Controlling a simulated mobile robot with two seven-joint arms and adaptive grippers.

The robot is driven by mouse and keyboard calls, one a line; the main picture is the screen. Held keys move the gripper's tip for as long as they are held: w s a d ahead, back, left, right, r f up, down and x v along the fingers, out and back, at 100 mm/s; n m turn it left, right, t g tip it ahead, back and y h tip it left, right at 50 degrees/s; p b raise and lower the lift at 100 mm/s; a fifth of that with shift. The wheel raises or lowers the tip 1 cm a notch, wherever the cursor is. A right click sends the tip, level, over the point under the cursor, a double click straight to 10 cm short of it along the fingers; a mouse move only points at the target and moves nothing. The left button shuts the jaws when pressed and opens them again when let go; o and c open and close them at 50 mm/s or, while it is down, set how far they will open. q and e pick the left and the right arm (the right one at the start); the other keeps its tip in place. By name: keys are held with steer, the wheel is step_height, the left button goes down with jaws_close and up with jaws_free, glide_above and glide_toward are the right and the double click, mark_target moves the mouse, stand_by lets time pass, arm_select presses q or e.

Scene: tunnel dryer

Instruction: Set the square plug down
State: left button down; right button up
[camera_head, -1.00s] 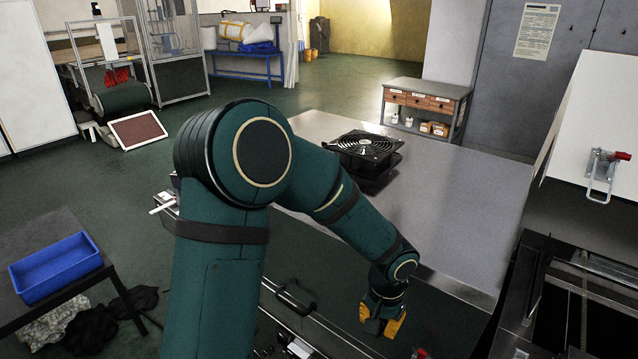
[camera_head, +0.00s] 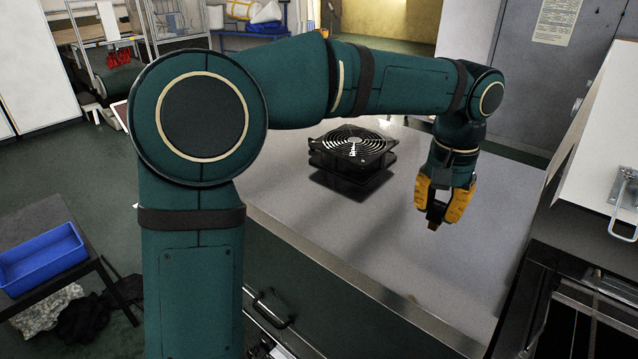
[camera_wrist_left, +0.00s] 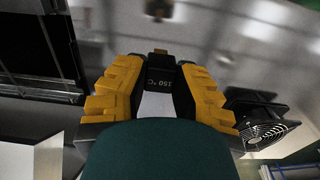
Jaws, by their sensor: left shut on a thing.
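My left gripper (camera_head: 443,208) is over the grey metal tabletop (camera_head: 300,215), to the right of the black fan. It is shut on the square plug (camera_head: 437,211), a small dark block that points down between the yellow fingers. In the left wrist view my left gripper (camera_wrist_left: 157,82) has a yellow finger on each side of the plug (camera_wrist_left: 160,76). The plug looks clear of the tabletop, but the exact gap is hard to judge. My right gripper is not in view.
The black fan (camera_head: 352,150) stands on the tabletop; it also shows in the left wrist view (camera_wrist_left: 262,128). A dark machine with an open frame (camera_head: 590,300) is at the right. A blue bin (camera_head: 42,258) sits at the left. The tabletop around the gripper is bare.

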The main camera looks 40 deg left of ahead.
mark_target(433, 227)
arm_select(q)
steer(key=shift+w, duration=0.4)
steer(key=shift+f, duration=0.25)
steer(key=f, duration=0.5)
steer(key=shift+s, duration=0.2)
steer(key=shift+w+f, duration=0.1)
steer(key=shift+f, duration=0.5)
step_height(433, 227, down, 3)
steer(key=shift+b, duration=0.3)
steer(key=shift+f, duration=0.25)
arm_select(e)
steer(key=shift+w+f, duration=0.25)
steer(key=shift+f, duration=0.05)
